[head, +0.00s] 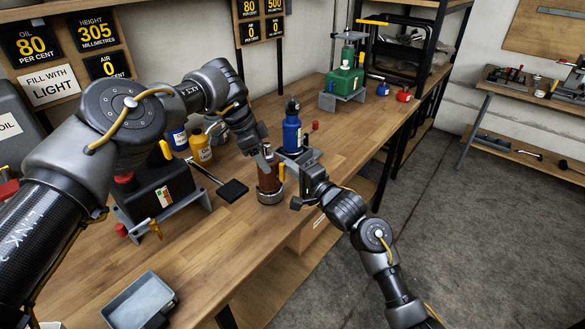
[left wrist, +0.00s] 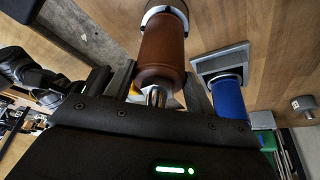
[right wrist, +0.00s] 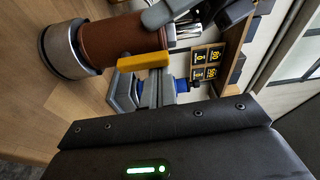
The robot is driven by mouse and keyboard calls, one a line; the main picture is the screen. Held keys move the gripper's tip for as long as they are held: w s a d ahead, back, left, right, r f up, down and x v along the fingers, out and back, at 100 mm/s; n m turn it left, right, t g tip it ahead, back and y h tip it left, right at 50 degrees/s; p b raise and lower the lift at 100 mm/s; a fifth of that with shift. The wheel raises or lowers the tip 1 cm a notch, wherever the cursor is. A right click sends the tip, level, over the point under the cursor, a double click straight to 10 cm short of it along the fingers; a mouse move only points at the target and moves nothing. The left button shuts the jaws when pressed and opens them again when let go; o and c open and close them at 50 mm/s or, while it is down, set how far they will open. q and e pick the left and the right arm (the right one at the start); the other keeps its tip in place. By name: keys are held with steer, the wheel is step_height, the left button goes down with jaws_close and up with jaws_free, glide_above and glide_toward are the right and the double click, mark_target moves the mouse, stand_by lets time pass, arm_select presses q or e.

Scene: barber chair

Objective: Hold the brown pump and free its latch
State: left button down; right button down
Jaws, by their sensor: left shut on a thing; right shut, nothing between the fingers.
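The brown pump (head: 267,183) stands upright on the wooden bench, with a silver collar at its base. My left gripper (head: 266,154) comes from above and is shut on its metal neck, which shows between the fingers in the left wrist view (left wrist: 157,96). The yellow latch (head: 281,172) sticks out on the pump's right side, and in the right wrist view (right wrist: 144,60) it lies across the tips of my right gripper (right wrist: 153,76). My right gripper is shut and empty beside the pump; I cannot tell whether it touches the latch.
A blue pump (head: 291,131) on a grey stand is just behind. A black pump (head: 161,194) with a lever and dark pad (head: 232,191) is to the left. A green pump (head: 343,82) stands farther back.

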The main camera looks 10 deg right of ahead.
steer(key=shift+s+a+n, duration=0.2)
steer(key=shift+n, duration=0.5)
steer(key=n, duration=0.2)
steer(key=s+n+y, duration=0.1)
steer(key=n, duration=0.1)
steer(key=a+n+t+y, duration=0.1)
steer(key=shift+s+n, duration=0.25)
steer(key=shift+n, duration=0.15)
steer(key=n+y, duration=0.1)
steer(key=n, duration=0.1)
steer(key=s+n+y, duration=0.1)
steer(key=n, duration=0.2)
steer(key=a+f+n+g+y, duration=0.1)
steer(key=n, duration=0.2)
steer(key=shift+s+y, duration=0.2)
steer(key=shift+y, duration=0.1)
step_height(320, 180, up, 4)
steer(key=w+d, duration=0.1)
steer(key=w, duration=0.1)
steer(key=v, duration=1)
steer(key=shift+s, duration=0.4)
steer(key=shift+a+f, duration=0.1)
steer(key=shift+f, duration=0.05)
